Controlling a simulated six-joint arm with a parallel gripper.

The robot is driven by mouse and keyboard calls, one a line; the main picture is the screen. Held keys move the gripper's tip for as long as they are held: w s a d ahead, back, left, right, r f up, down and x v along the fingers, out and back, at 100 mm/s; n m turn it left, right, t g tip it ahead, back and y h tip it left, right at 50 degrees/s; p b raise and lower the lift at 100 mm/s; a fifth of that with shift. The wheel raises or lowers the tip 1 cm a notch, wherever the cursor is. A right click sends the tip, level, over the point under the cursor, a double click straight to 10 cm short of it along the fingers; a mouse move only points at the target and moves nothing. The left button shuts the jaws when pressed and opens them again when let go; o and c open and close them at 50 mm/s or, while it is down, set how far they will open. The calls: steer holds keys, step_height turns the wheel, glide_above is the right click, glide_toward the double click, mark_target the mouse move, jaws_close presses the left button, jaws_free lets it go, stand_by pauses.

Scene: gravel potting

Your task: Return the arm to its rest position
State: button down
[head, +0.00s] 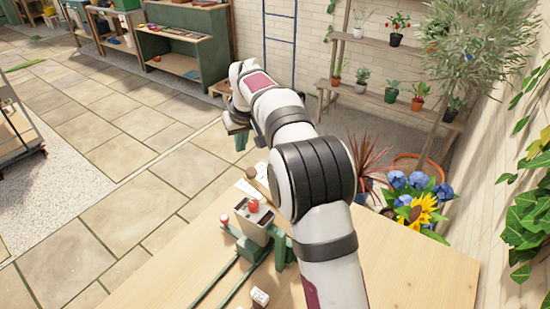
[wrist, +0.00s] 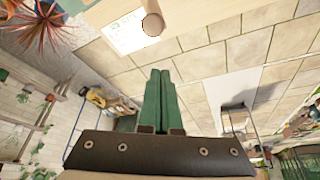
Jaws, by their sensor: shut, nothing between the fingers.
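My white and grey arm reaches up over the wooden table (head: 410,265) in the head view. My gripper (head: 241,142) is at its far end, past the table's far edge in the picture and partly hidden by the wrist. In the wrist view the two green fingers of my gripper (wrist: 160,75) lie side by side, shut, with nothing held.
On the table stand a grey container (head: 256,226) with a red ball and a green rail frame (head: 225,280). A paper card (wrist: 125,32) and a wooden knob (wrist: 152,24) lie near the table edge. Potted flowers (head: 415,200) stand to the right.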

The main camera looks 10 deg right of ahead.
steer(key=s+d+r+m+g, duration=0.1)
steer(key=s+d+r+m, duration=0.1)
steer(key=s, duration=0.9)
steer(key=s+d+r+m+g, duration=0.1)
steer(key=s+d+r+m, duration=0.1)
steer(key=s, duration=0.9)
steer(key=s+f+m+g, duration=0.1)
steer(key=s+f+m, duration=0.1)
steer(key=s, duration=0.9)
steer(key=s+f+m+g, duration=0.1)
steer(key=s+f, duration=0.3)
steer(key=s, duration=0.7)
steer(key=shift+s+d+f+m+g+y, duration=0.2)
steer(key=shift+s+m+g+y, duration=0.15)
steer(key=shift+m, duration=0.45)
